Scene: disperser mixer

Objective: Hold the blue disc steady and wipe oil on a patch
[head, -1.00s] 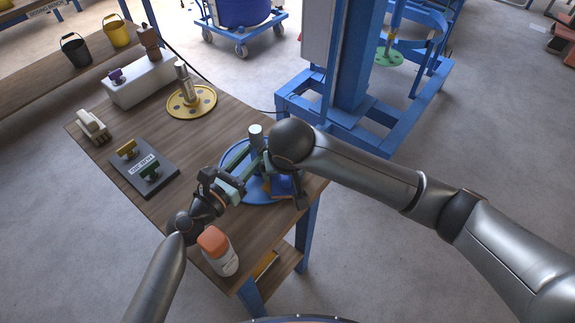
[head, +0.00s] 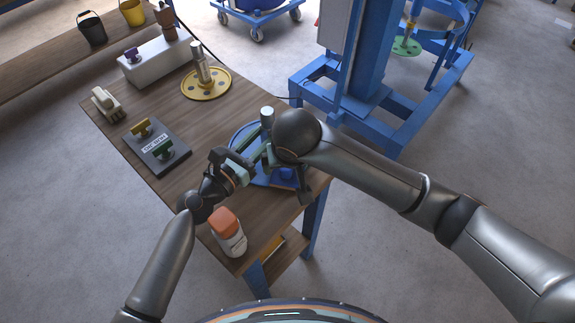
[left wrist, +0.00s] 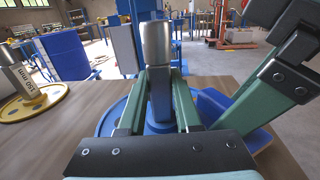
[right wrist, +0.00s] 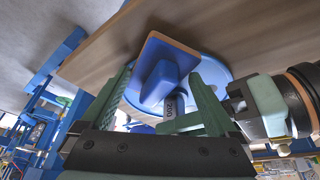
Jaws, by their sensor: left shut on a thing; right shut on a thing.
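The blue disc (head: 236,138) lies at the table's front right corner with its grey-topped shaft (head: 267,115) upright. My left gripper (head: 256,154) is shut on the shaft; in the left wrist view its fingers (left wrist: 158,80) sit on either side of it. My right gripper (right wrist: 162,78) is shut on a blue wiper block (right wrist: 168,82) with a thin tan edge. The block (head: 284,178) is at the disc's near right side. I cannot tell whether it touches the disc's face. No oil patch can be made out.
A white bottle with an orange cap (head: 229,232) stands near the front edge. A yellow disc (head: 206,87), a dark tray (head: 157,153) with two handled pieces, a brush (head: 107,104) and a white box (head: 156,60) are farther back. A blue machine frame (head: 350,90) stands beyond the table.

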